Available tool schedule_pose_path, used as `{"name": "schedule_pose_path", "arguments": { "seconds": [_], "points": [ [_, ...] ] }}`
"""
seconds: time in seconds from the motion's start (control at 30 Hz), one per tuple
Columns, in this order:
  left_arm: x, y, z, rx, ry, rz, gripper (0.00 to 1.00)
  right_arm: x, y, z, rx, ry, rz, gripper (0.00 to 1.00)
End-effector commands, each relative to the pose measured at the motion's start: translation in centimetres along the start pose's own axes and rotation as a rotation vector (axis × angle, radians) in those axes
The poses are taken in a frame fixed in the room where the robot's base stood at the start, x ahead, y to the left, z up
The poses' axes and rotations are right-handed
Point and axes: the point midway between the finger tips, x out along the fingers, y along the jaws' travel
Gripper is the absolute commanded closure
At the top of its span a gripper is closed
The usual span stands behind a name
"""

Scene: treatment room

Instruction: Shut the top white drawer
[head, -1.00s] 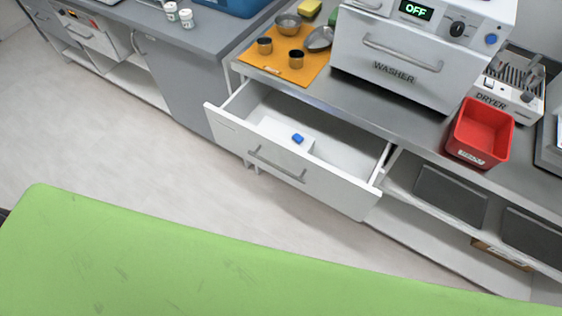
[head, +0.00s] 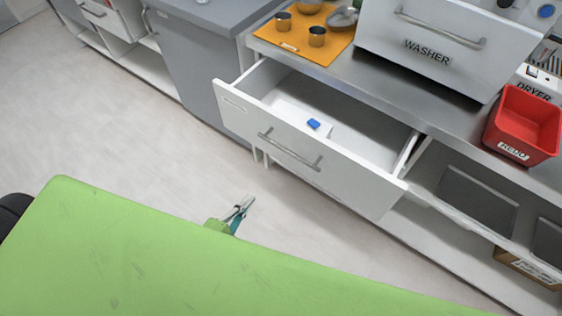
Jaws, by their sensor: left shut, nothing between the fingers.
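The top white drawer (head: 310,157) is pulled out from under the steel counter, with a grey bar handle (head: 290,150) on its front. A small blue item (head: 314,124) lies inside it. My left gripper (head: 246,203) shows just past the far edge of the green surface, below and in front of the drawer. It is shut and empty, apart from the drawer front. My right gripper is not in view.
The green padded surface (head: 180,255) fills the lower left. The counter holds an orange mat (head: 300,46) with metal cups, the washer (head: 440,45) and a red bin (head: 525,125). Open shelving with dark panels (head: 478,200) is right of the drawer. Floor is clear at left.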

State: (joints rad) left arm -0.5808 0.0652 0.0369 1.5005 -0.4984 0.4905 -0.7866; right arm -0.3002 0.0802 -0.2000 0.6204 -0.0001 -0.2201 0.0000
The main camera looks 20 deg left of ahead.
Motion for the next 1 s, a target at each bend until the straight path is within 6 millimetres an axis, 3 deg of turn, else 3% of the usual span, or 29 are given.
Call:
{"name": "schedule_pose_path", "arguments": {
  "seconds": [0.03,0.13,0.37,1.0],
  "points": [
    [0.1,-1.5,-0.7,0.083,0.038,-0.058,1.00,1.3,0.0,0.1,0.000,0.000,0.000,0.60],
    [-0.3,-4.7,-2.2,0.222,0.093,-0.145,1.00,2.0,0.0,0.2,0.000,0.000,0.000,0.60],
    [-0.2,-7.4,-3.6,0.326,0.132,-0.211,1.00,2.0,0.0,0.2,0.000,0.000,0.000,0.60],
    [11.1,-9.5,-5.5,0.319,0.130,-0.208,1.00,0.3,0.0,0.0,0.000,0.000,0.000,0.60]
  ]
}}
